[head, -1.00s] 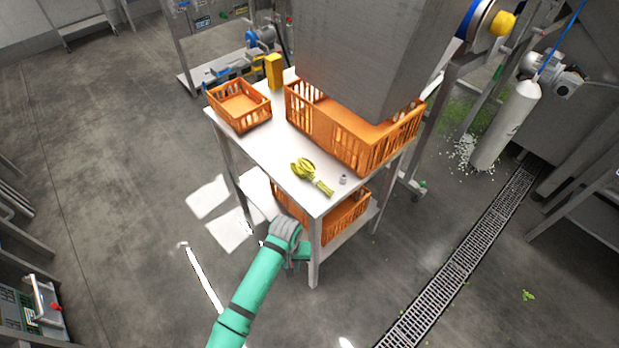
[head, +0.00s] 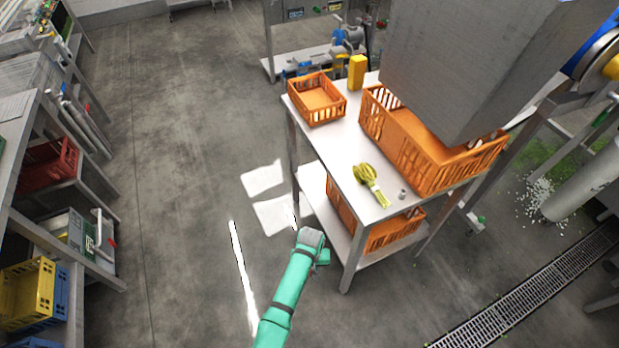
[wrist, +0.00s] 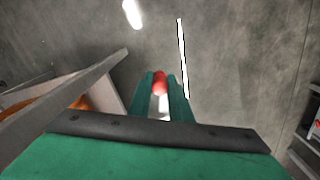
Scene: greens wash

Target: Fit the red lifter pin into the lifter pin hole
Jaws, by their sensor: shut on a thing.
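The red lifter pin (wrist: 159,82) shows in the wrist view as a red rounded end with a pale part below it. It sits between the two green fingers of my gripper (wrist: 161,98), which are shut on it. In the head view my gripper (head: 322,257) is low, in front of the steel table's near leg, and the pin cannot be made out there. I cannot pick out the lifter pin hole in either view.
A steel table (head: 335,150) with orange crates (head: 317,104) and a yellow-green bundle (head: 369,184) stands on the right. A shelf rack with a red crate (head: 48,165) and a yellow crate (head: 35,290) stands on the left. The floor between (head: 170,150) is clear.

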